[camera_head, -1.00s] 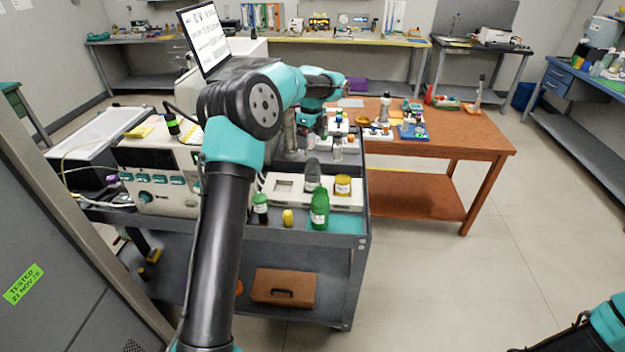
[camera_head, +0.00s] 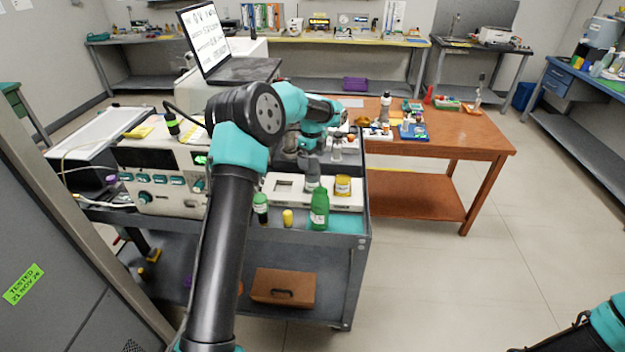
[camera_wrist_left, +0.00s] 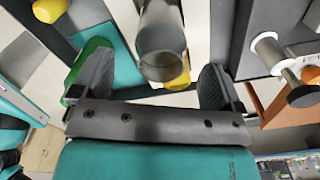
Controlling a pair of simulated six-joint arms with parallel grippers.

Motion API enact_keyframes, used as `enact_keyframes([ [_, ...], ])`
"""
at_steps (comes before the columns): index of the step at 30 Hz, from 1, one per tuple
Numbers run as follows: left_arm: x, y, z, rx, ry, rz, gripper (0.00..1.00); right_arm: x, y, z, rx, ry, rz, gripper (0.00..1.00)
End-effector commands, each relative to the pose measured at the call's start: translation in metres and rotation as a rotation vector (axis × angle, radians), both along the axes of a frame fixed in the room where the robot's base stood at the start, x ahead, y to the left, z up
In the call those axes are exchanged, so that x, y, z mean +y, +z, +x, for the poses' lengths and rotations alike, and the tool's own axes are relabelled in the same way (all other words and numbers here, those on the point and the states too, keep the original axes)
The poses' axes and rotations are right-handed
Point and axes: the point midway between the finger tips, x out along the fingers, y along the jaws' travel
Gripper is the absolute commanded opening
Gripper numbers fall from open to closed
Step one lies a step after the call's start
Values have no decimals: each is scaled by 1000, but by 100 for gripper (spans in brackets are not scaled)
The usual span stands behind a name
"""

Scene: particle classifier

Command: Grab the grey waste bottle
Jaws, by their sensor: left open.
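The grey waste bottle (camera_head: 312,183) stands in a white tray on the cart in the head view, its upper part covered by my left gripper (camera_head: 311,163). In the left wrist view the grey bottle (camera_wrist_left: 162,38) is between the two dark fingers of my left gripper (camera_wrist_left: 155,85), with gaps on both sides. The left gripper is open and does not hold it. My right gripper is out of view; only a teal and black part of my right arm shows at the bottom right of the head view.
The white tray (camera_head: 284,201) has an empty square slot at left.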

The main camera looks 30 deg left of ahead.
Motion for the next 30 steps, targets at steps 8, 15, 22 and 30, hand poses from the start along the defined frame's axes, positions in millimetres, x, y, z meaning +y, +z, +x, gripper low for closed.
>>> enact_keyframes([
  [8,0,-36,1,1,0,-1,92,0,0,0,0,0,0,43],
  [15,0,-41,1,-2,-1,-2,92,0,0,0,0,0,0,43],
  [22,-1,-41,1,-2,-1,-2,92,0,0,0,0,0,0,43],
  [30,-1,-41,1,-1,-1,-2,74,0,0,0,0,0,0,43],
])
